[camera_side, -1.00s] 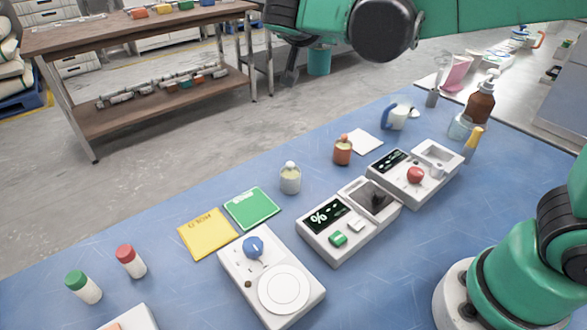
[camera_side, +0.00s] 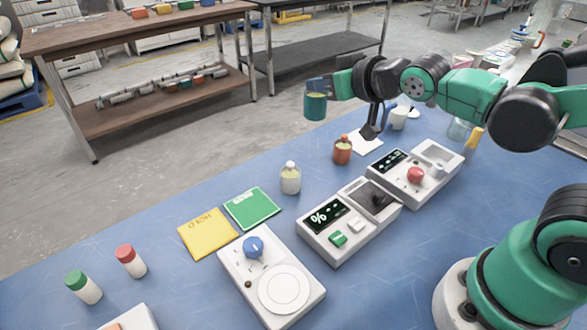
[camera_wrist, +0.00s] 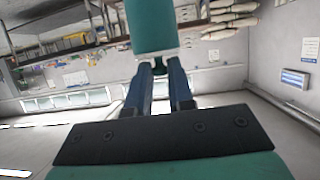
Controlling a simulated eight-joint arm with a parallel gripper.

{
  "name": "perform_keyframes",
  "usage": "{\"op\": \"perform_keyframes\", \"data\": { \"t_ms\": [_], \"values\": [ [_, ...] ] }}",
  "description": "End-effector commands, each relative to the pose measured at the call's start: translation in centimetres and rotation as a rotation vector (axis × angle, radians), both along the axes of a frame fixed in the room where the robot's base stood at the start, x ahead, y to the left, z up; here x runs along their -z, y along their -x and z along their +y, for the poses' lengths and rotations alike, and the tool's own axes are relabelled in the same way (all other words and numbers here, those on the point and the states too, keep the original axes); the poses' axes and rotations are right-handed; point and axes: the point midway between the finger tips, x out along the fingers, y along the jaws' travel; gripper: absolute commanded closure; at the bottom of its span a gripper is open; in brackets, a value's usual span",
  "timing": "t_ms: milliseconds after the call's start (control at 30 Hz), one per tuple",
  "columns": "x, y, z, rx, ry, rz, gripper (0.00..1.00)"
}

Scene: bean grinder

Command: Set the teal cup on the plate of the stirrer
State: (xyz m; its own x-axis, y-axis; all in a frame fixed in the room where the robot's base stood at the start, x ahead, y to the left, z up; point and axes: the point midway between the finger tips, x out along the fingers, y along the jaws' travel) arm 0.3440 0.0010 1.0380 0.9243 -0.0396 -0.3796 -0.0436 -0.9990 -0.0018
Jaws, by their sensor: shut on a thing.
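The teal cup (camera_side: 315,106) is held in the air beyond the back edge of the blue table, upright in the side view. My gripper (camera_side: 318,84) is shut on it near its top, with blue fingers. In the wrist view the cup (camera_wrist: 152,25) sits between the fingertips of my gripper (camera_wrist: 160,75), its upper part cut off by the frame. The stirrer (camera_side: 240,272) is a white box at the front middle of the table with a blue knob (camera_side: 253,246). Its round white plate (camera_side: 285,288) is bare. The cup is far from it, up and behind.
A yellow card (camera_side: 207,233), a green card (camera_side: 252,208) and a pale capped bottle (camera_side: 290,179) lie or stand behind the stirrer. A scale-like box (camera_side: 325,240) is to its right. Red-capped (camera_side: 130,262) and green-capped (camera_side: 83,287) vials stand to its left.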

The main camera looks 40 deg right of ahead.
Motion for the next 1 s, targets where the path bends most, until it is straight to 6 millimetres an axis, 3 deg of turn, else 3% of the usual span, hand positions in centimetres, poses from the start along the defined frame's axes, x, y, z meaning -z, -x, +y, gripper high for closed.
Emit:
{"op": "perform_keyframes", "data": {
  "t_ms": [267, 633, 767, 1000],
  "values": [
    [1.2, 1.1, -0.1, -0.042, 0.001, 0.002, 1.0],
    [2.5, -0.7, 0.4, 0.061, 0.007, 0.003, 1.0],
    [2.8, -1.4, 0.1, 0.194, 0.007, 0.004, 1.0],
    [1.1, -3.0, -1.6, 0.681, 0.004, 0.0, 1.0]
  ]
}}
